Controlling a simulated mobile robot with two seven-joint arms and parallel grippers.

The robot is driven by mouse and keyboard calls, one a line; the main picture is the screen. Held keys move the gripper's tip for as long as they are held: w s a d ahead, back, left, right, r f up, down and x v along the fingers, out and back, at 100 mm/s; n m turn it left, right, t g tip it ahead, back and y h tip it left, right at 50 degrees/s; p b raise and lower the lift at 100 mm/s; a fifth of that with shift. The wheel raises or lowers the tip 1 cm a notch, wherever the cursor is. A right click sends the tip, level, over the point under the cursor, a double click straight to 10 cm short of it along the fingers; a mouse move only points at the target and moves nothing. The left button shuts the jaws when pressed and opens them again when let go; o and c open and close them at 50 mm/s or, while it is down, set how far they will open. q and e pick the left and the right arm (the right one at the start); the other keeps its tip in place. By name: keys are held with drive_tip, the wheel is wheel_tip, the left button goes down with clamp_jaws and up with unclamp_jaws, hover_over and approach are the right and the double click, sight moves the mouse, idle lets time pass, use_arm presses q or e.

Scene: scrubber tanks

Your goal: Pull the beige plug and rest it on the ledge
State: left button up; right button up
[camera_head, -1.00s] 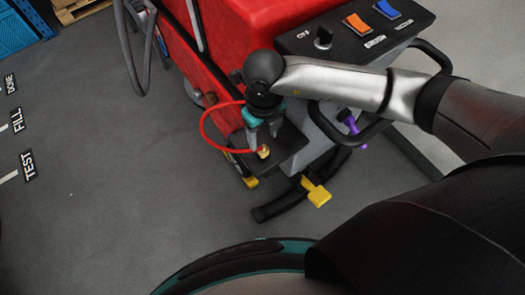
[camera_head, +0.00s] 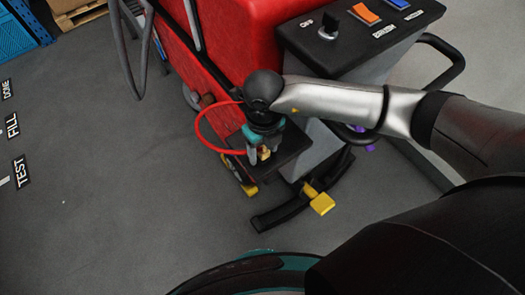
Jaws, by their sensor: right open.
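The small beige plug (camera_head: 264,154) is on the black ledge (camera_head: 294,146) at the rear of the red machine. My right gripper (camera_head: 264,157) points down over the ledge, with its fingers on either side of the plug. It is open; I cannot tell whether a finger touches the plug. The fingers partly hide the plug, and how it sits on the ledge is unclear. A red cord (camera_head: 199,128) loops out to the left of the gripper. My left gripper is out of view.
The red machine (camera_head: 240,35) has a black control panel (camera_head: 350,50) with a knob and orange and blue switches. A yellow pedal (camera_head: 321,204) and black curved bar (camera_head: 280,214) lie below the ledge. Grey floor at left is clear, with TEST, FILL and DONE labels.

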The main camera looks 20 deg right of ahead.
sight(263, 150)
idle(0.8)
clamp_jaws()
idle(1.1)
drive_tip(key=o, duration=0.6)
unclamp_jaws()
wheel_tip(263, 150, up, 15)
drive_tip(key=shift+r+p, duration=0.15)
drive_tip(key=shift+p, duration=0.95)
